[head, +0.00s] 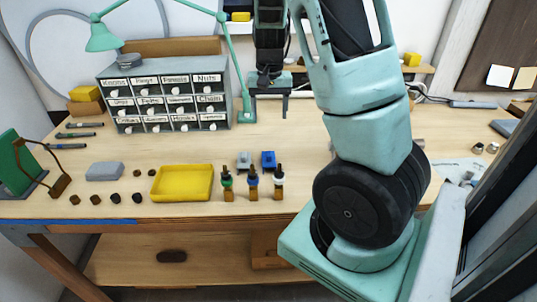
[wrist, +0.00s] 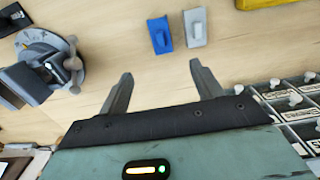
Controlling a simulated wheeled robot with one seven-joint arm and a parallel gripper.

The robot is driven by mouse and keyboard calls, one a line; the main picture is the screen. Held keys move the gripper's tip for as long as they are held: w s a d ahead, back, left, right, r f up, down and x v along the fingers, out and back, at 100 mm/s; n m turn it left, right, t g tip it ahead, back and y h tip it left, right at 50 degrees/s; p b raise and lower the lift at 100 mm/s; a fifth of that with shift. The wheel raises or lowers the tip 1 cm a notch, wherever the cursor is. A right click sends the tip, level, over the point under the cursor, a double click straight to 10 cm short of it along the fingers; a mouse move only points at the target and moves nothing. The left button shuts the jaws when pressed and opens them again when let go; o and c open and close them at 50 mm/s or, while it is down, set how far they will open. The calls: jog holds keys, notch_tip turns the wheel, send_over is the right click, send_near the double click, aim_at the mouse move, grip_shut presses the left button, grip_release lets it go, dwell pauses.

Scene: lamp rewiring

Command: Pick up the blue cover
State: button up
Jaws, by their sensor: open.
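The blue cover (head: 268,160) lies on the workbench, just right of a similar grey cover (head: 244,161). In the wrist view the blue cover (wrist: 159,35) lies ahead of the fingertips, left of the grey cover (wrist: 196,27). My gripper (head: 268,112) hangs at the back of the bench, between the drawer cabinet and my arm. In the wrist view my gripper (wrist: 160,70) has its two fingers spread with nothing between them. It is apart from the blue cover, which is fully visible.
Several upright coloured parts (head: 253,181) stand in front of the covers. An empty yellow tray (head: 182,182) is to their left. A labelled drawer cabinet (head: 165,95) and a green lamp (head: 246,104) stand behind. A vise (wrist: 45,65) shows left in the wrist view. Bare bench surrounds the covers' back side.

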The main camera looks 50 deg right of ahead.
jog(key=p, duration=0.1)
send_near(269, 153)
notch_tip(269, 153, down, 6)
jog(key=shift+a+r, duration=0.1)
jog(key=shift+r, duration=0.15)
jog(key=shift+f+p, duration=0.95)
jog(key=shift+f, duration=1.65)
jog(key=c, duration=1.1)
jog(key=shift+r, duration=0.15)
